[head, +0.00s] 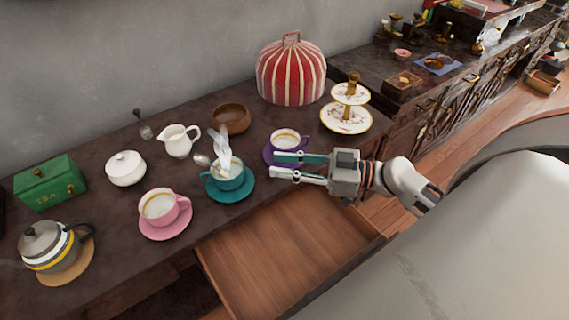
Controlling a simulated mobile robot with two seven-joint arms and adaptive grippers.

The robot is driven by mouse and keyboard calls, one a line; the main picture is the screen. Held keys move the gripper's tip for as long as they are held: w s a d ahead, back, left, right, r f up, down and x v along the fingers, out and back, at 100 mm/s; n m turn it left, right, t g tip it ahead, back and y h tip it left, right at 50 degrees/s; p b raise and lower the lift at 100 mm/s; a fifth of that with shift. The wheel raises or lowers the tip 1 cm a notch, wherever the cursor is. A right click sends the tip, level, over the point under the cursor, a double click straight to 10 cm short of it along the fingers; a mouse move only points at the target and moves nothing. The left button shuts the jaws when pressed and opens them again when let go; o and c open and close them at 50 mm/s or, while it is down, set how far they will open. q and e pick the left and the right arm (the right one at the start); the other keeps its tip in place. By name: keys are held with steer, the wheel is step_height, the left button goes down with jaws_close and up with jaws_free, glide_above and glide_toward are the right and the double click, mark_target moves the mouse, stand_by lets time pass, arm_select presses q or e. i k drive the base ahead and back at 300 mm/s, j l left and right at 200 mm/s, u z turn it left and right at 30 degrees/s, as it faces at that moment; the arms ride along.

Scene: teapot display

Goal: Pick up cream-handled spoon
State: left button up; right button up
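A spoon (201,160) with a shiny metal bowl shows at the left rim of the teal cup (229,180), on a teal saucer (244,194). A whitish shape rises over this cup; I cannot tell whether it is steam or a handle. No cream handle shows clearly. Another small spoon-like item with a dark top (138,115) stands farther back left. My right gripper (274,164) points left, with its two fingers apart and nothing between them. It is right of the teal cup, in front of the purple cup (284,139), and partly hides the purple saucer. My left gripper is out of view.
A pink cup (160,206), teapot (52,247), green tea box (51,183), sugar bowl (126,169), creamer (178,141) and wooden bowl (231,118) crowd the table. A striped cozy (291,72) and tiered stand (346,119) are behind. An open drawer (285,262) juts out in front.

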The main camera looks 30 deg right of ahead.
mark_target(203, 160)
steer(key=k, duration=1)
